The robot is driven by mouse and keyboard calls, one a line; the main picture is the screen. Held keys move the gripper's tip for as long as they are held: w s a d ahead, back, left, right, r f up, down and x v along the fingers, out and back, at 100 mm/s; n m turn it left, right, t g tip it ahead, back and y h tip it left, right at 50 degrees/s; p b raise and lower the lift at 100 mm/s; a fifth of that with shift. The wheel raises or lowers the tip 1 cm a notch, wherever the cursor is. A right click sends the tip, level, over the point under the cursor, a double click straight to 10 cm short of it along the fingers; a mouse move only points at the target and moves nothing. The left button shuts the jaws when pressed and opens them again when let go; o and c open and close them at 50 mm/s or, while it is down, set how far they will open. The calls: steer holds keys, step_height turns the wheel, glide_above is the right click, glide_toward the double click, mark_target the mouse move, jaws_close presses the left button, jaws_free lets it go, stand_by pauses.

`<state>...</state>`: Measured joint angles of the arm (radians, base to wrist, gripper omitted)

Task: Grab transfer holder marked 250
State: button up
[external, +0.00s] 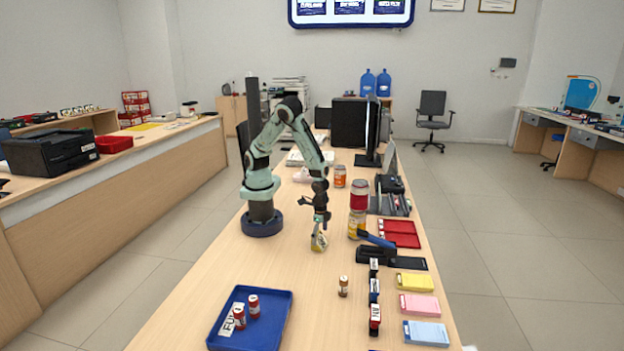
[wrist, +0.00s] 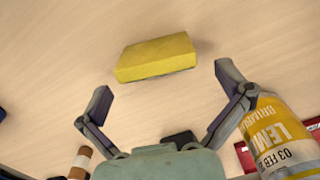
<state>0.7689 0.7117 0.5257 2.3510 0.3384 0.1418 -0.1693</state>
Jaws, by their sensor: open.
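No marking 250 can be read in either view, so I cannot tell which thing is the holder. Small cylinders with white bands are in view: two red ones (external: 253,306) (external: 239,318) in a blue tray (external: 281,318), and a brown one (external: 343,286) alone on the counter. A brown and white cylinder also shows at the lower left of the wrist view (wrist: 82,162). My gripper (external: 319,229) is open and empty, low over the counter. In the wrist view a yellow block (wrist: 157,57) lies just beyond the open fingers (wrist: 165,88), apart from them.
A yellow can (external: 354,226) stands close right of my gripper, with a red-banded container (external: 359,194) above it. An orange jar (external: 340,176) is behind. Red trays (external: 402,240) and yellow, pink and blue pads (external: 426,333) line the right edge. The counter left of the brown cylinder is clear.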

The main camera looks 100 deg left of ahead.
steer(key=shift+f, duration=1.05)
steer(key=c, duration=1.3)
steer(key=shift+o, duration=0.2)
